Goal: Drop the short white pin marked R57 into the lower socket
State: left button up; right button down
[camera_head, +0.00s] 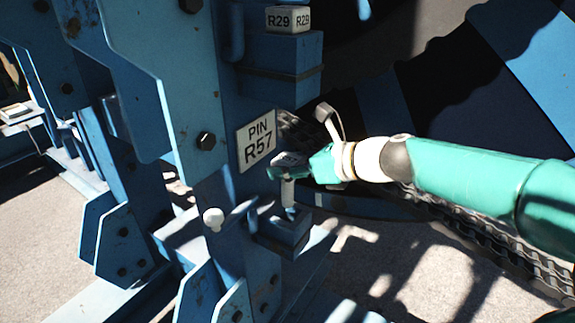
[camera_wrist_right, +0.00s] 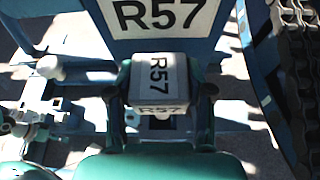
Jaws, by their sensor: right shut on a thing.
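The short white pin (camera_head: 288,192) hangs roughly upright in my right gripper (camera_head: 284,172), which is shut on it. In the right wrist view its block-shaped head (camera_wrist_right: 154,78), marked R57, sits between the two fingers. The lower socket (camera_head: 287,232) is a blue block at the foot of the blue post. The pin's lower end shows just above or at the socket; I cannot tell whether it has entered. In the wrist view the pin head and my gripper mostly hide the socket. My left gripper is not in view.
A sign reading PIN R57 (camera_head: 256,141) is on the post beside my gripper. Higher up, a white block marked R29 (camera_head: 288,19) sits on the upper blue housing (camera_head: 282,55). A white knob (camera_head: 213,218) sticks out at left. A chain (camera_head: 500,245) runs at right.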

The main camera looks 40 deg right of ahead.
aim_at(288, 205)
jog(key=shift+f, duration=0.1)
jog(key=shift+f+b, duration=1.2)
jog(key=shift+f, duration=0.1)
jog(key=shift+f, duration=0.15)
jog(key=shift+f+b, duration=2.8)
jog(key=shift+f, duration=0.3)
jog(key=shift+f, duration=0.15)
jog(key=shift+f+b, duration=0.35)
jog(key=shift+f, duration=0.05)
dwell(0.4)
jog(key=shift+c, duration=1.8)
grip_release()
jog(key=shift+s+f, duration=0.1)
